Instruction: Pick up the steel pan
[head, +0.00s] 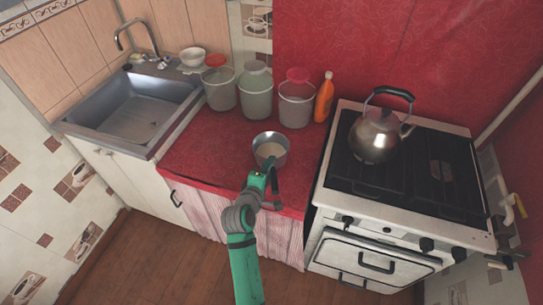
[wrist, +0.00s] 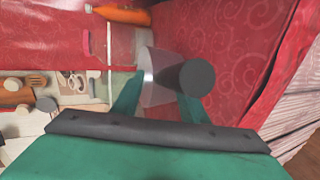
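The steel pan (head: 270,147) stands on the red-covered counter near its front edge, left of the stove. Its dark handle (head: 275,182) points toward me. My gripper (head: 262,177) is at the handle, just in front of the pan. In the wrist view the two teal fingers (wrist: 157,102) are apart. The dark round handle end (wrist: 198,77) shows by the right fingertip and hides part of it. A pale steel part of the pan (wrist: 155,67) shows beyond the gap. Whether a finger touches the handle cannot be told.
Several lidded containers (head: 256,98) and an orange bottle (head: 324,97) stand behind the pan. A kettle (head: 375,135) sits on the stove (head: 345,170) at right. A sink (head: 135,112) is at left. The counter left of the pan (head: 205,155) is clear.

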